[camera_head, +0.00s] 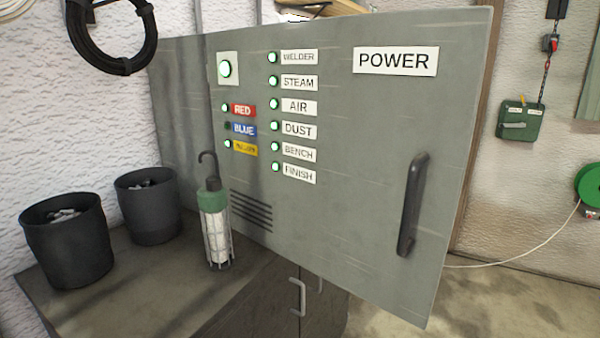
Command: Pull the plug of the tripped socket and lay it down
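A grey door (340,130) labelled POWER fills the middle of the view and seems swung outward. It carries lamps beside name plates. The lamp at the blue plate (244,129) is dark. The lamps at the red plate (243,110) and the yellow plate (244,149) glow green. The lamps at WELDER, STEAM, AIR, DUST, BENCH and FINISH glow too, as does a larger lamp (226,69) at the upper left. No plug or socket can be made out clearly. Neither of my grippers is in view.
A caged work lamp (217,235) and two black buckets (66,243) (149,208) stand on the dark bench top (130,295). The door's handle (412,205) is near its right edge. A green box (520,120) and a green reel (590,185) with a pale cord hang at right.

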